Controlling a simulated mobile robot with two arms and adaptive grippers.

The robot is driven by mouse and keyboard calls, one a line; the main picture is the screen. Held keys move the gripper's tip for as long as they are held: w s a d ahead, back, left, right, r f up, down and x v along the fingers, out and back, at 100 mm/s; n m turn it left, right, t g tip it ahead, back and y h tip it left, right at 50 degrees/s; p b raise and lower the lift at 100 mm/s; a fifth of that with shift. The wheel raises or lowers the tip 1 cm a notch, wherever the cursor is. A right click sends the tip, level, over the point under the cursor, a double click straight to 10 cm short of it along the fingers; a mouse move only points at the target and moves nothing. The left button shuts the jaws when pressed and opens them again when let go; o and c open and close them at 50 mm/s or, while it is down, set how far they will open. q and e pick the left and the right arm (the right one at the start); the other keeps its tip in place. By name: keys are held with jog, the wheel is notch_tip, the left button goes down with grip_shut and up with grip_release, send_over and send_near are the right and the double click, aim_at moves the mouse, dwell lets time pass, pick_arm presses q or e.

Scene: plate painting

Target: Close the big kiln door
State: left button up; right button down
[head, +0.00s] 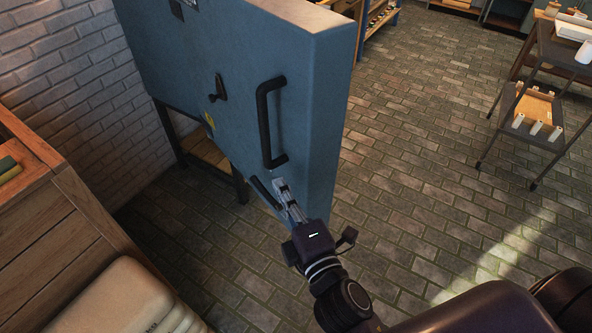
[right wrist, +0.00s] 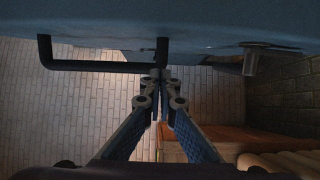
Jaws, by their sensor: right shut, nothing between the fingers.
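The big kiln door (head: 232,110) is a thick blue slab with a pale top edge, upper left of centre in the head view. Its broad face carries a black bar handle (head: 264,125) and a small dark latch (head: 217,90). My right gripper (head: 281,187) is shut and empty, just below the handle's lower end. In the right wrist view the closed fingertips (right wrist: 160,76) lie close to one end of the handle (right wrist: 95,66), outside its loop. I cannot tell whether they touch it. How far the door stands open is unclear. My left gripper is not in view.
A wooden crate or bench (head: 55,240) with pale sacks (head: 120,295) stands at lower left, and a white brick wall (head: 70,75) behind it. A dark metal shelf cart (head: 540,90) stands at right. The brick floor (head: 420,170) between door and cart is clear.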

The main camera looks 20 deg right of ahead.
aim_at(287, 161)
jog(key=w+d, duration=0.1)
jog(key=w+d+p, duration=0.1)
jog(key=d, duration=0.1)
jog(key=shift+r, duration=0.1)
jog(key=shift+d, duration=0.4)
